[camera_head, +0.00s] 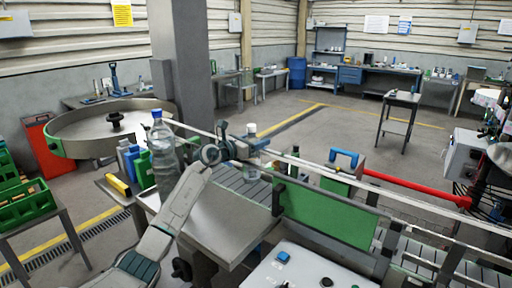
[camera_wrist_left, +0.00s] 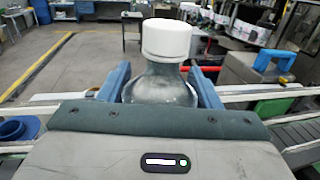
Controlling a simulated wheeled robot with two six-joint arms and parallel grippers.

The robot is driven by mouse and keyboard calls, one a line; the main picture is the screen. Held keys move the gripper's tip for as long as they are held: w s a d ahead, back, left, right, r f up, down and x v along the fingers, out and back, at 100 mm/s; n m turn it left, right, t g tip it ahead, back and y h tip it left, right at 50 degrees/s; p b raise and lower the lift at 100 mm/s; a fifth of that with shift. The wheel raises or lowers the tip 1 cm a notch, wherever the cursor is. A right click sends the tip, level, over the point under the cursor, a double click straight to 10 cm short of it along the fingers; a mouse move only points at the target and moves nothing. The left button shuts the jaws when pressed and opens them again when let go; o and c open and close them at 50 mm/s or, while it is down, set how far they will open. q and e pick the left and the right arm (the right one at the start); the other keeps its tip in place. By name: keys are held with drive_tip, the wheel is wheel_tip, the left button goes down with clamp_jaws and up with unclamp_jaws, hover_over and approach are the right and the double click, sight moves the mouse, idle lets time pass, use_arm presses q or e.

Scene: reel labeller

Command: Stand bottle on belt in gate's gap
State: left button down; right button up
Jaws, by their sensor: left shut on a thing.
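A clear bottle with a white cap (camera_head: 251,129) stands upright between the fingers of my left gripper (camera_head: 249,147), over the dark slatted belt (camera_head: 232,180). In the left wrist view the bottle's clear shoulder (camera_wrist_left: 162,84) sits between the two blue fingers, which are shut on it. The bottle's lower part is hidden there, and I cannot tell whether its base touches the belt. I cannot make out the gate's gap clearly; a red bar (camera_head: 415,187) reaches over the line to the right. My right gripper is not in view.
A large clear bottle with a blue cap (camera_head: 163,158) stands left of my arm, by several small bottles (camera_head: 130,160). A round turntable (camera_head: 90,128) is behind them. A green panel (camera_head: 325,212) and metal rails (camera_head: 385,208) edge the belt. A blue-handled device (camera_head: 343,160) stands beyond.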

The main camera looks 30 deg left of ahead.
use_arm(q)
drive_tip(key=shift+w+a+r, duration=0.1)
drive_tip(key=shift+w, duration=0.25)
wheel_tip(320, 180, down, 2)
drive_tip(key=shift+f+p, duration=0.25)
drive_tip(key=shift+p, duration=0.6)
drive_tip(key=shift+f, duration=0.55)
drive_tip(key=shift+c, duration=2.2)
unclamp_jaws()
drive_tip(key=shift+s+f, duration=0.1)
